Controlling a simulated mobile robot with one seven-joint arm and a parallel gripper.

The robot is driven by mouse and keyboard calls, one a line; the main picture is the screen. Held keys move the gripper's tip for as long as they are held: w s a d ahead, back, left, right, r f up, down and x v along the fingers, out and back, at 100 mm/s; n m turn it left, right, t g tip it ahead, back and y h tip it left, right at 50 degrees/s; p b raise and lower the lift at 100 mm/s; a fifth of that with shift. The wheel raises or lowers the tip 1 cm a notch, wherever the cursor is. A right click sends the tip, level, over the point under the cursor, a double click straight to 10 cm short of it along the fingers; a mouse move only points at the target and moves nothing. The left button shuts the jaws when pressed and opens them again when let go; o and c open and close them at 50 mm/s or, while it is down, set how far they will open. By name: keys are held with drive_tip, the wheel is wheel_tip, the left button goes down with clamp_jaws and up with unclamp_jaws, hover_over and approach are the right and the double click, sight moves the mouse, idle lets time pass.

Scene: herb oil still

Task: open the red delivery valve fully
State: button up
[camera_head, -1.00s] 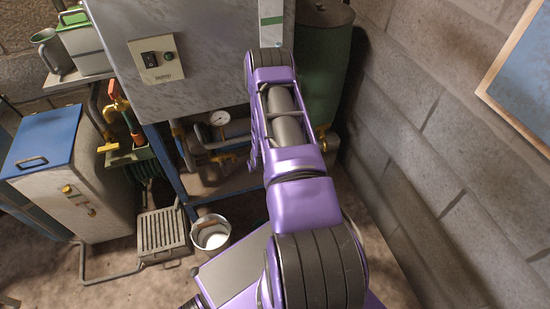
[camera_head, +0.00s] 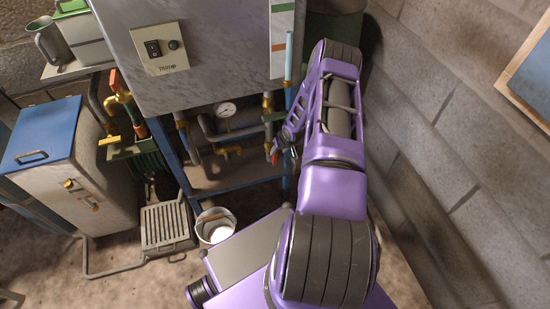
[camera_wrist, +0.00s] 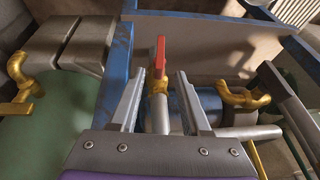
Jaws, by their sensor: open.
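The red delivery valve lever (camera_wrist: 160,57) stands upright in the wrist view, on a brass valve body (camera_wrist: 157,85) on a grey pipe. In the head view the red lever (camera_head: 275,156) is a small patch low at the right of the steel cabinet, partly hidden by my gripper. My gripper (camera_wrist: 159,74) is open. Its two fingers point toward the valve, one on each side of it in the wrist view. The lever lies between and beyond the fingertips, with visible gaps on both sides; I see no contact.
Blue frame bars (camera_wrist: 118,65) run close to the left of the fingers. A brass tap (camera_wrist: 243,98) and pipes lie to the right, and a green tank (camera_wrist: 50,140) to the left. A pressure gauge (camera_head: 227,109) and a bucket (camera_head: 215,232) are near the frame.

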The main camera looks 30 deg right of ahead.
sight(276, 155)
drive_tip(key=b+x, duration=0.2)
drive_tip(key=x, duration=0.6)
drive_tip(key=shift+w+f, duration=0.15)
clamp_jaws()
